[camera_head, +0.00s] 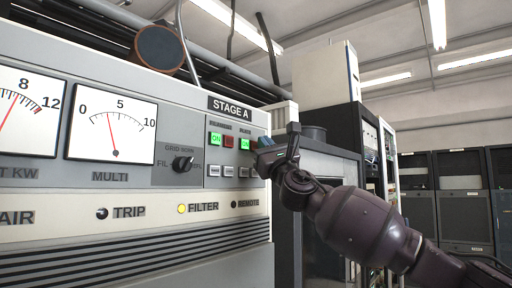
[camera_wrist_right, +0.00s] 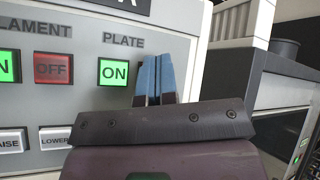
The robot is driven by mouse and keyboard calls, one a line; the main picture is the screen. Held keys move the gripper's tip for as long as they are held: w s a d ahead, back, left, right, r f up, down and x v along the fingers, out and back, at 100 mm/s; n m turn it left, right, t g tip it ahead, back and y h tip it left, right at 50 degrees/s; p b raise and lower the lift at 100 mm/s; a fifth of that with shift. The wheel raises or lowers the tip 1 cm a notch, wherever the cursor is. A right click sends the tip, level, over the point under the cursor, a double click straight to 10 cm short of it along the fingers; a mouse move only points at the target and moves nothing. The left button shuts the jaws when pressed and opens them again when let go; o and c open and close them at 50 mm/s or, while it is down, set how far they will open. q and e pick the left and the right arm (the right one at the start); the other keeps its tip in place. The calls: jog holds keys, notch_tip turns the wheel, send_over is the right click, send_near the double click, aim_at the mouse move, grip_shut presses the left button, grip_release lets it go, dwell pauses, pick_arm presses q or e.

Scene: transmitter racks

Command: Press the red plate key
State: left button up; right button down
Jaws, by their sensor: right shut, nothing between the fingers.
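The panel headed STAGE A (camera_head: 231,108) has a FILAMENT pair and a PLATE pair of keys. The green PLATE ON key (camera_wrist_right: 113,72) is lit; it also shows in the head view (camera_head: 245,143). The red plate key cannot be made out; the spot right of the green PLATE key is covered by my fingers. My right gripper (camera_wrist_right: 154,72) is shut and empty, its blue fingertips at the panel just right of that green key. In the head view the right gripper (camera_head: 264,142) is at the panel's right edge. Whether the tips touch is unclear. My left gripper is not in view.
The red FILAMENT OFF key (camera_wrist_right: 53,68) and grey RAISE and LOWER keys (camera_wrist_right: 55,137) lie close by. A rotary knob (camera_head: 183,163) and two dial meters (camera_head: 110,130) are further left. A dark cabinet (camera_head: 330,160) stands right of the panel.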

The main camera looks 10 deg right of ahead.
jog(key=shift+w+a, duration=0.25)
dwell(0.6)
jog(key=shift+s+d, duration=0.1)
dwell(0.3)
jog(key=shift+s+d, duration=0.4)
jog(key=shift+s, duration=0.1)
jog(key=s+d, duration=0.1)
jog(key=s, duration=0.1)
jog(key=s+d, duration=0.2)
dwell(0.6)
dwell(0.7)
